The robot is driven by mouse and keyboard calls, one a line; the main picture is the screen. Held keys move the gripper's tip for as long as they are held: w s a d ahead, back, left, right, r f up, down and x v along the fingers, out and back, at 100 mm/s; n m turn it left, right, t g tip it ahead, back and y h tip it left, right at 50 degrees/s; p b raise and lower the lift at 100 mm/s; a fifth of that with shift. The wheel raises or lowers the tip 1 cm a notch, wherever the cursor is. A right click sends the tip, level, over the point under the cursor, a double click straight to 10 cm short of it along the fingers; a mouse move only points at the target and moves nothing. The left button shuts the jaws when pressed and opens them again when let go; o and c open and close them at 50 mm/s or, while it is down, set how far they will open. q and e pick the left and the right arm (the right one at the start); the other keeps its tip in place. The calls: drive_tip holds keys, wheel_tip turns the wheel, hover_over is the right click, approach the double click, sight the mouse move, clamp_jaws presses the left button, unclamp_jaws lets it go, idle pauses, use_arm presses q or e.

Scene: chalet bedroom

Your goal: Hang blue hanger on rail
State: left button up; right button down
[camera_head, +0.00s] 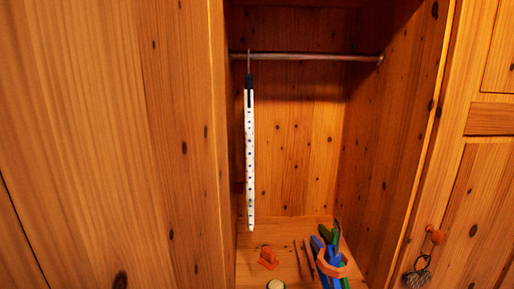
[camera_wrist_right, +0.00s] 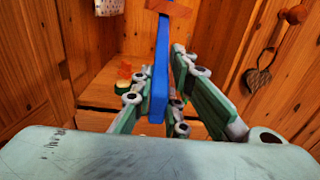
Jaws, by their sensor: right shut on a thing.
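In the right wrist view my right gripper (camera_wrist_right: 160,112) is shut on a blue hanger (camera_wrist_right: 159,62), which stands as a narrow blue bar between the green fingers. A brown-orange piece (camera_wrist_right: 168,8) crosses its top end. In the head view a blue piece (camera_head: 334,254) with an orange band shows low in the wardrobe opening, beside green parts. I cannot tell there which parts are gripper and which hanger. The metal rail (camera_head: 312,57) runs across the wardrobe, well above the blue piece and apart from it. My left gripper is not in view.
A white dotted hanger (camera_head: 250,150) hangs edge-on near the rail's left end; the rail right of it is free. An orange object (camera_head: 268,258) and a cream round one (camera_head: 276,285) sit at the bottom. The wardrobe's right side (camera_head: 408,140) bounds the opening. A heart ornament (camera_head: 417,276) hangs right.

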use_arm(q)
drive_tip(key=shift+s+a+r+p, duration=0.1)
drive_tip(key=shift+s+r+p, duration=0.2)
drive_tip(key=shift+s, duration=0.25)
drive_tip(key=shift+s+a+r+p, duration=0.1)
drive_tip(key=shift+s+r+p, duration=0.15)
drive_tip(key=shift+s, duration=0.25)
use_arm(e)
drive_tip(key=s+r, duration=0.5)
drive_tip(key=r, duration=0.1)
drive_tip(key=shift+d, duration=0.15)
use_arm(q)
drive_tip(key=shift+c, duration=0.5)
use_arm(e)
drive_tip(key=shift+s, duration=0.1)
